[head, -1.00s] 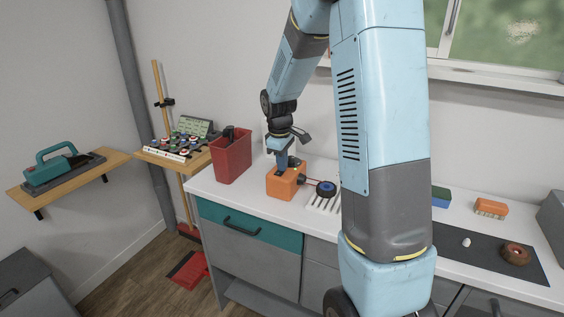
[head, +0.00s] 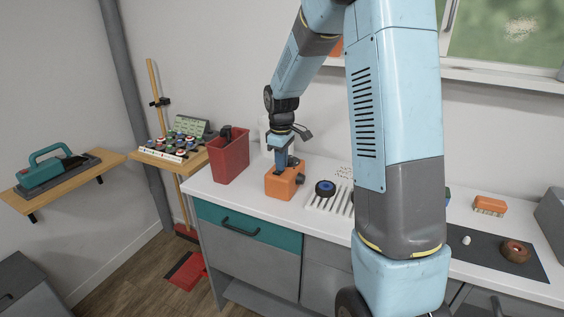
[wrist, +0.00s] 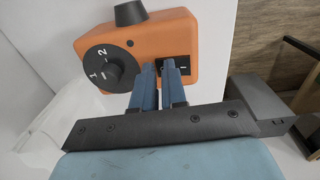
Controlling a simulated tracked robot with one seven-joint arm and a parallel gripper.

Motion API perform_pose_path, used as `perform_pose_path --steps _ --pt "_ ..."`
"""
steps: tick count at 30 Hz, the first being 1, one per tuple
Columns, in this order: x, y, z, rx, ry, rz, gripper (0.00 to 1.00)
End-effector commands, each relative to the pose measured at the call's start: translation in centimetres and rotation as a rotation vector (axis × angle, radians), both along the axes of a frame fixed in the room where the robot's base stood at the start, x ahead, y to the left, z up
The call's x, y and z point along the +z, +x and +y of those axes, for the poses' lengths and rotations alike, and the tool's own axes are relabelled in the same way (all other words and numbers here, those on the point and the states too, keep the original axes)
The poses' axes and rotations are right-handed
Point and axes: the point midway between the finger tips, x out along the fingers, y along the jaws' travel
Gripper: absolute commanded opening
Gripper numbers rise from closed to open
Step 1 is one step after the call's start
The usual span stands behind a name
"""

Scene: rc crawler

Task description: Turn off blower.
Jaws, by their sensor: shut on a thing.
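The blower appears to be the orange box (head: 284,183) on the white counter, below my gripper in the head view. In the wrist view the orange box (wrist: 150,40) has a black dial (wrist: 101,68) marked 1 and 2, a dark knob (wrist: 129,14) on its far side, and a black switch (wrist: 180,66) with white marks. My gripper (wrist: 160,68) has its fingertips close together at the switch's left part and is shut on it. The fingertips partly hide the switch, so its position cannot be told. In the head view my gripper (head: 282,162) points down at the box top.
A red bin (head: 230,160) stands close left of the box. A wheel with a blue hub (head: 325,188) is on a white slotted rack at right. A teal tool (head: 55,167) sits on the left shelf. A dark mat (head: 490,255) lies at right.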

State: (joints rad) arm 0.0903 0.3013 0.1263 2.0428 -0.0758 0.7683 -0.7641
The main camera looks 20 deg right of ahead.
Motion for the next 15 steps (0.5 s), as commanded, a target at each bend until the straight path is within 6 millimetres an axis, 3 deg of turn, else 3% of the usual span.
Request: perform_pose_path --steps 1,15 --pt "-1.2 -0.7 -0.5 -0.005 -0.005 0.026 0.0" --pt "-1.0 -1.9 0.6 -0.003 -0.005 0.029 0.0"
